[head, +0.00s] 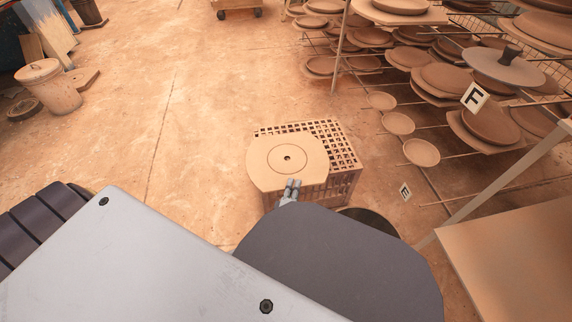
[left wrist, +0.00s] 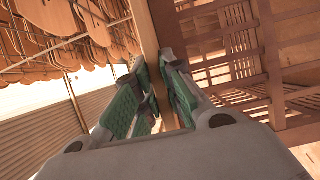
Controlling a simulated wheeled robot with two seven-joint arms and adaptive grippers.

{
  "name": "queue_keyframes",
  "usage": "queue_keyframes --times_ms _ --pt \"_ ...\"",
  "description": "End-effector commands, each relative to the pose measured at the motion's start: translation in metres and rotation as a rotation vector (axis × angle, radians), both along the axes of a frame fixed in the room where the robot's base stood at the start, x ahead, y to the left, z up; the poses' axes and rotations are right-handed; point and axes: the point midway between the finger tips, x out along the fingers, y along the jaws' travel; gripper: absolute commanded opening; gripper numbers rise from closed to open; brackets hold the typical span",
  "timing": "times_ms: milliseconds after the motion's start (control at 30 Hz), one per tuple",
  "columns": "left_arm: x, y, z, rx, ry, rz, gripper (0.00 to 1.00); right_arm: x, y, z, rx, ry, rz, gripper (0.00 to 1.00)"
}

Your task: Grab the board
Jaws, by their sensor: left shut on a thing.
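In the left wrist view the board (left wrist: 143,28) shows edge-on between the green-padded fingers (left wrist: 153,95). My right gripper is not in view.
A rack with several round plates (head: 490,122) fills the right side. A tan table top (head: 515,265) is at lower right. A lidded bin (head: 50,88) stands at upper left. The floor (head: 165,130) left of the crate is clear.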

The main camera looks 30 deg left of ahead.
Motion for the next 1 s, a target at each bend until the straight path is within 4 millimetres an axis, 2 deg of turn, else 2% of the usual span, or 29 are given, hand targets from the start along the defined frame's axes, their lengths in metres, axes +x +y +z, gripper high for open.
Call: queue_keyframes --times_ms 567,1000 --pt "0.002 0.001 0.007 0.002 -0.006 0.002 0.0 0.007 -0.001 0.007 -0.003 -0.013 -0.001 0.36" --pt "0.001 0.001 0.036 0.001 -0.006 0.002 0.0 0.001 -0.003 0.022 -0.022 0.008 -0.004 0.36"
